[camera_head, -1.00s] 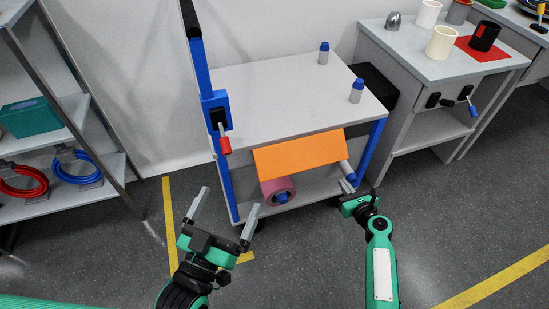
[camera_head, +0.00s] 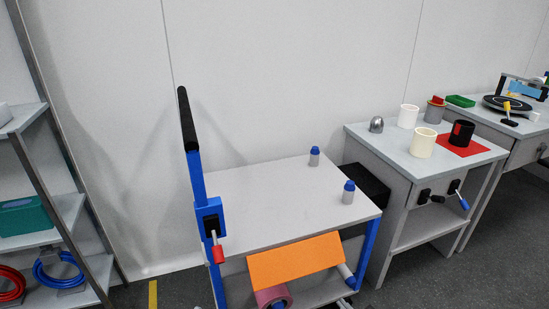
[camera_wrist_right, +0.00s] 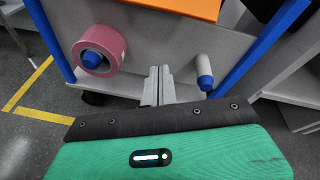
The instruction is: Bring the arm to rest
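My right gripper (camera_wrist_right: 158,86) shows in the right wrist view with its two grey fingers together and nothing visible between them. It is in front of the cart's lower part, between a pink roll (camera_wrist_right: 100,50) on the left and a grey-and-blue cylinder (camera_wrist_right: 204,72) on the right, and looks apart from both. In the head view only its fingertips (camera_head: 344,304) show at the bottom edge, below the orange panel (camera_head: 296,262). The rest of my right arm is outside that view. My left gripper cannot be made out in the head view.
The cart (camera_head: 262,205) has a blue post with a black handle (camera_head: 187,118) and two grey-and-blue bottles on top. A workbench (camera_head: 385,146) with cups stands to the right. A shelf rack (camera_head: 62,215) stands left. Floor lies open between rack and cart.

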